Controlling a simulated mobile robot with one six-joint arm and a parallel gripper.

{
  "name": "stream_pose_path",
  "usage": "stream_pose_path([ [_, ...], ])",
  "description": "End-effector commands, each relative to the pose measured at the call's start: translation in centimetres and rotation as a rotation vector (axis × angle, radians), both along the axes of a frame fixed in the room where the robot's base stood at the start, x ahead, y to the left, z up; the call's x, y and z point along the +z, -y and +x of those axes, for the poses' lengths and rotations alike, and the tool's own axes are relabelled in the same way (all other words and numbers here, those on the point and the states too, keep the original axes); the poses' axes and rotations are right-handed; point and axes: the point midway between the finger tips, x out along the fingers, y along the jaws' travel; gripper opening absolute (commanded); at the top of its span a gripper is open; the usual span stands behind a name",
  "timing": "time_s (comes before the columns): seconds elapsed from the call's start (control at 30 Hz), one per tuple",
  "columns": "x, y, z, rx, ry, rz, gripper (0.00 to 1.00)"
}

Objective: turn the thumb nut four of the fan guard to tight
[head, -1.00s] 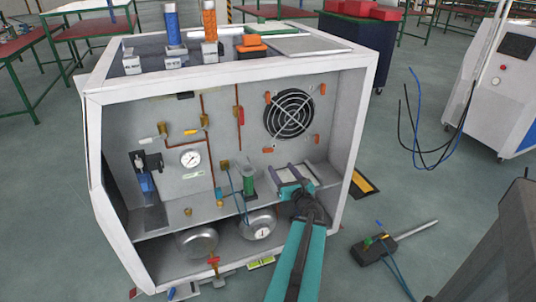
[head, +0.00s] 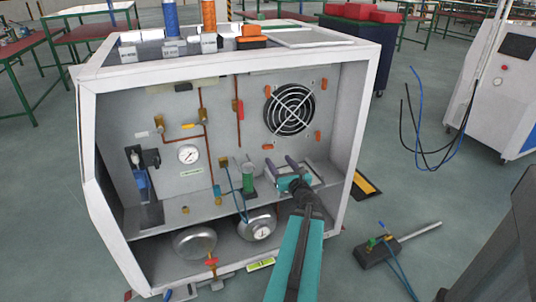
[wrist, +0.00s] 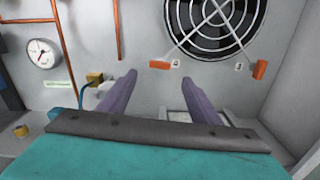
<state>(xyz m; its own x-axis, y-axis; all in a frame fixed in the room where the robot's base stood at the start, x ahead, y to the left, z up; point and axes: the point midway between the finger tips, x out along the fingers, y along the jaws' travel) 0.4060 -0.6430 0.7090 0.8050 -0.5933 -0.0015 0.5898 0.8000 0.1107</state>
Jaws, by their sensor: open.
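The round fan guard (head: 289,110) is on the upper right of the back panel. Orange thumb nuts sit around it: upper left (head: 268,90), upper right (head: 324,84), lower right (head: 318,136) and lower left (head: 268,147). In the wrist view, the lower-left nut (wrist: 160,65) shows between and slightly beyond the fingertips (wrist: 158,77). The lower-right nut (wrist: 261,69) is farther right. No contact shows.
A white cabinet frame (head: 350,140) surrounds the opening. A pressure gauge (head: 188,154) and copper pipes (head: 238,110) are left of the fan. A green cylinder (head: 248,180) stands left of my gripper. Round tanks (head: 194,242) sit below the shelf.

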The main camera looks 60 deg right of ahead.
Motion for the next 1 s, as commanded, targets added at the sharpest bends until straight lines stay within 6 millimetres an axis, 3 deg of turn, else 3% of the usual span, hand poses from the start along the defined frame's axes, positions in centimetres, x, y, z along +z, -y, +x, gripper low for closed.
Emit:
stream_pose_path([
  [1.0,-0.4,1.0,1.4,0.009,-0.002,0.002,0.58],
])
